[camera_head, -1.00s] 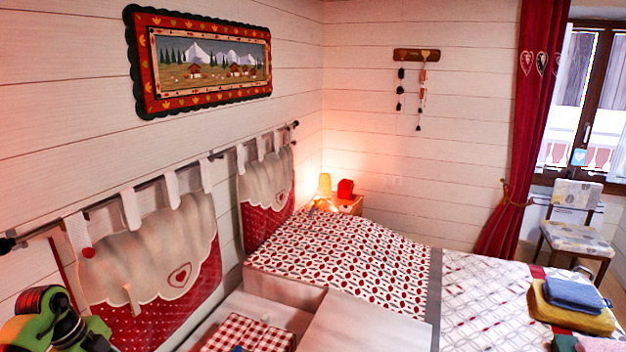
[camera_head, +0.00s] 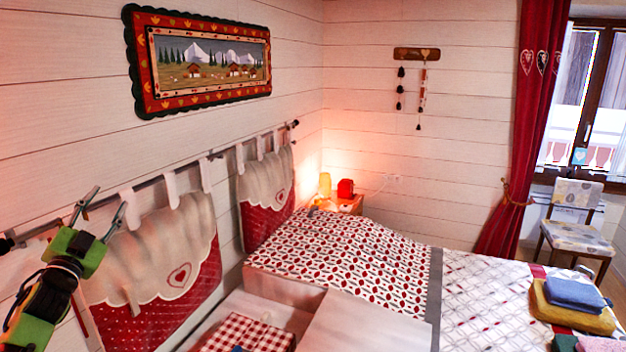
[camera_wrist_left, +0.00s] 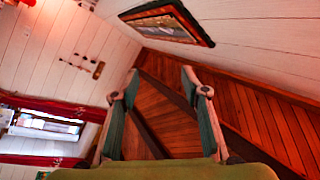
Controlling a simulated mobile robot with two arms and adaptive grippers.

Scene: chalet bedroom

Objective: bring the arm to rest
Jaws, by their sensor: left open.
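My left gripper (camera_head: 98,214) is in the lower left of the head view, raised in front of the wall and the hanging headboard cushion (camera_head: 165,255). Its two fingers point up and stand apart, with nothing between them. In the left wrist view the open fingers (camera_wrist_left: 160,85) frame the wooden ceiling and its beams. My right gripper does not show in either view.
A bed (camera_head: 350,265) with a red and white patterned cover fills the middle. Folded blue and yellow towels (camera_head: 575,300) lie at its right end. A framed picture (camera_head: 200,60) hangs on the left wall. A chair (camera_head: 577,228) stands by the window. The air above the bed is clear.

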